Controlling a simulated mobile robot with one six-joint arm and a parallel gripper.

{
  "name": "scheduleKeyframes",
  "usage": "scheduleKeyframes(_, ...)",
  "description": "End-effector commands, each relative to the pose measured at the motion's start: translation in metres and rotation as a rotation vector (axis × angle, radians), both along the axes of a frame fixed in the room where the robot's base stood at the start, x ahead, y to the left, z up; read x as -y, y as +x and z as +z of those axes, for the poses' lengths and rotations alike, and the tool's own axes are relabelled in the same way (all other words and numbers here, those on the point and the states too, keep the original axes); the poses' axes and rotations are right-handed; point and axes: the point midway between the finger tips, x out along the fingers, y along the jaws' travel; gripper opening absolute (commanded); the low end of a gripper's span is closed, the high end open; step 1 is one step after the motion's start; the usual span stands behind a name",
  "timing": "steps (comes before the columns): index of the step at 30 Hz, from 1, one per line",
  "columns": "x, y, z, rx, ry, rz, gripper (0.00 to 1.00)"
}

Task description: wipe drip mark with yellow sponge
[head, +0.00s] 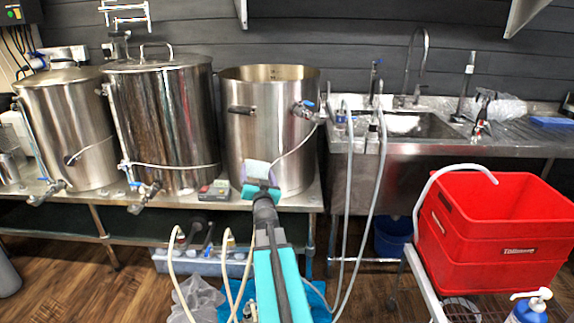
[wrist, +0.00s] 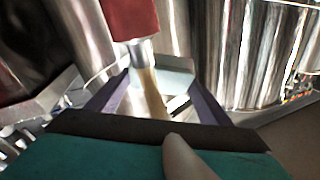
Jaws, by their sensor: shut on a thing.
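My gripper (head: 261,189), with a teal body, is in front of the right-hand steel pot at bench height. It is shut on a pale block, which appears to be the sponge (head: 257,169). The block looks whitish, and I cannot make out clear yellow on it. In the wrist view the pale block (wrist: 175,77) sits between the two purple fingers of my gripper (wrist: 157,90). I cannot tell whether it touches the bench or the pot. I cannot make out the drip mark in either view.
Several steel pots, such as the right-hand one (head: 270,130), stand on a steel bench with taps at its front. A small red-and-grey box (head: 216,190) lies left of my gripper. Grey hoses hang right, beside the sink (head: 410,125). A red crate (head: 490,255) stands on a cart.

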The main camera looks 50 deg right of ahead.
Motion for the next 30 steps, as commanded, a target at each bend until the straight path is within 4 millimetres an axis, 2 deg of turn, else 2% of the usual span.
scheduleKeyframes(1,0.014,-0.015,0.000,0.029,-0.017,-0.015,0.55)
scheduleKeyframes(6,0.048,-0.062,0.005,0.133,-0.081,-0.045,0.55)
scheduleKeyframes(12,0.077,-0.121,0.012,0.240,-0.149,-0.064,0.55)
scheduleKeyframes(15,0.084,-0.144,0.013,0.279,-0.172,-0.066,0.55)
scheduleKeyframes(21,0.093,-0.178,0.016,0.329,-0.204,-0.065,0.55)
scheduleKeyframes(30,0.099,-0.213,0.017,0.374,-0.230,-0.063,0.55)
